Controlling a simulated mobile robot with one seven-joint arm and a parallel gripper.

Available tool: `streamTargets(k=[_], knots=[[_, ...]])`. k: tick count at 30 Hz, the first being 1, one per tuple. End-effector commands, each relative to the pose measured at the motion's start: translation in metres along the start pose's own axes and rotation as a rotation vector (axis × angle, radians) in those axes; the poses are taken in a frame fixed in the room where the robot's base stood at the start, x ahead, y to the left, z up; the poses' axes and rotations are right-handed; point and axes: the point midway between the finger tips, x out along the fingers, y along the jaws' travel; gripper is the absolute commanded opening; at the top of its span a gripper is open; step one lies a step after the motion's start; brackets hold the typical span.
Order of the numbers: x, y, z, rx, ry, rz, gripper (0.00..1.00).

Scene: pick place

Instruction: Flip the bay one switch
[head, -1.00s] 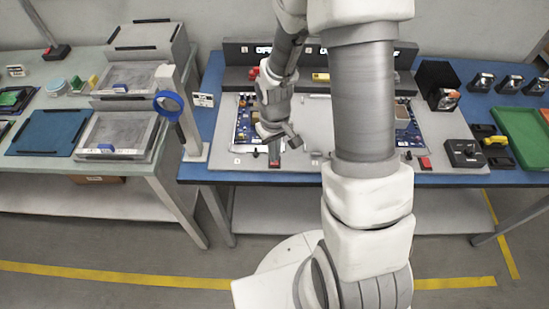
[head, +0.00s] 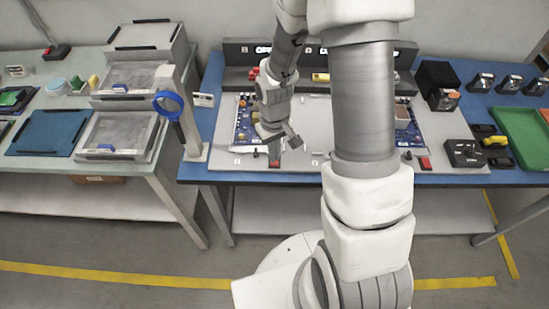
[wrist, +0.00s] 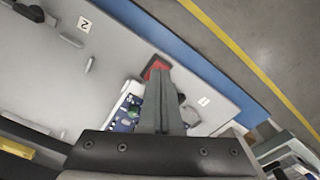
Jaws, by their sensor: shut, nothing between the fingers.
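My gripper (head: 274,153) is over the front left part of the grey work plate, by the bay one label. In the wrist view its closed fingers (wrist: 158,78) are together and empty. A red block (wrist: 154,67) shows just beyond the fingertips; it also shows at the plate's front edge in the head view (head: 275,164). I cannot tell whether the fingers touch it. A small black knob or lever (wrist: 182,98) is beside the fingers, near the label marked 1 (wrist: 203,101); it also shows left of the gripper in the head view (head: 256,154). Which part is the switch is unclear.
A blue circuit board (head: 243,128) lies on the plate behind the knob. A second red block (head: 425,163) is at the plate's right side. A black control box (head: 464,153) and green tray (head: 522,135) are further right. My arm hides the plate's middle.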

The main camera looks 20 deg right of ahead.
Motion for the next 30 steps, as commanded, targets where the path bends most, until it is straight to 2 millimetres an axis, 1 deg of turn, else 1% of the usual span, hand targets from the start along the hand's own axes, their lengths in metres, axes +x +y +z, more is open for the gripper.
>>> streamTargets(k=[11,30], knots=[[0.001,0.000,0.000,0.000,0.000,0.000,0.00],[0.011,0.000,0.000,0.000,0.000,0.000,0.00]])
